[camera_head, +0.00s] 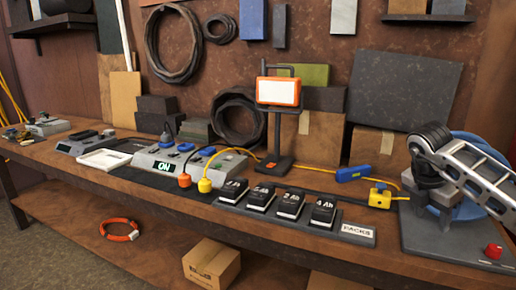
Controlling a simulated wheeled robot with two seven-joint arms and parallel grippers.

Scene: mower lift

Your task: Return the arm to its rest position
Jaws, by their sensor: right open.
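My left gripper is not in view.
The wooden bench (190,200) carries a power unit (185,165) reading ON, several black packs (323,211) on a labelled rack, a lamp on a stand (278,91), and a yellow block (380,196) on a cable. A cardboard box (212,263) is on the lower shelf.

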